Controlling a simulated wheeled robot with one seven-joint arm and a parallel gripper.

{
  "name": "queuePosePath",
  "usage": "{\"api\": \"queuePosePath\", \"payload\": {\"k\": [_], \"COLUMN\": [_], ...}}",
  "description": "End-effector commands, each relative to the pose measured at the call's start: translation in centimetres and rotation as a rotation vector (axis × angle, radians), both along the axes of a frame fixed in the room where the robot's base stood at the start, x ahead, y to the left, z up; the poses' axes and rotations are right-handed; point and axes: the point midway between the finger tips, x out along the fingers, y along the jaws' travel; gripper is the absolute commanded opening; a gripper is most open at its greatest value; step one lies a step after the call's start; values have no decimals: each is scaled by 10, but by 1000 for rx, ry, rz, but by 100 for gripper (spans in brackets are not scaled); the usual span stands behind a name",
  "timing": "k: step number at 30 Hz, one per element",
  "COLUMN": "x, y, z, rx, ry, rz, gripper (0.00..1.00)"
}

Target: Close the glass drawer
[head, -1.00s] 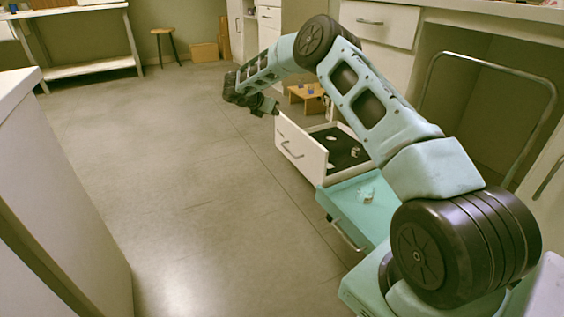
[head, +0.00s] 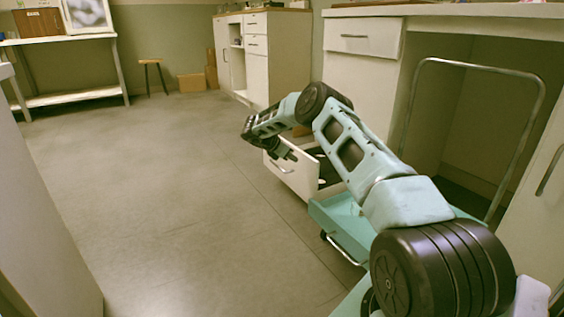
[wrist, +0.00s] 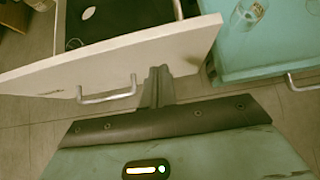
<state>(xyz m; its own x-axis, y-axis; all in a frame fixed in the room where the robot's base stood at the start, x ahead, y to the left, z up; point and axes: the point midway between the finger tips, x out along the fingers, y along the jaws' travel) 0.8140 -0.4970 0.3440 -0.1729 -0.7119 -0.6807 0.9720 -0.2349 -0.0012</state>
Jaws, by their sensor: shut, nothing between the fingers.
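An open white drawer (head: 291,178) with a metal bar handle and a dark inside stands out from the cabinet. In the wrist view its white front (wrist: 150,58) crosses the upper left, with a pale round item (wrist: 89,13) inside. My gripper (head: 290,155) is shut and empty by the drawer's front. In the wrist view, its fingertips (wrist: 160,72) are at the lower edge of that front, right of the handle (wrist: 107,96). I cannot tell whether they touch. My arm hides part of the drawer in the head view.
A teal tray-like unit (head: 338,222) with a front bar is close beside the drawer. A clear glass (wrist: 246,14) is in it. A bent metal rail (head: 468,67) stands at the right. The floor (head: 170,200) to the left is clear.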

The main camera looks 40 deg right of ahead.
Motion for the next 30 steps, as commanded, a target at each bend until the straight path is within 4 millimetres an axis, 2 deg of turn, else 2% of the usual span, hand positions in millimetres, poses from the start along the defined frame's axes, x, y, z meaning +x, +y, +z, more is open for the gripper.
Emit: {"api": "queuePosePath", "payload": {"k": [3,7,23,26,30], "x": [-3,-5,-8,-13,-26], "y": [-15,-23,-28,-35,-55], "z": [-2,0,3,4,7], "rx": [-1,-1,-1,-1,-2], "ry": [-3,-2,0,1,2], "rz": [-1,1,1,-1,-1], "gripper": [0,0,0,0,0]}}
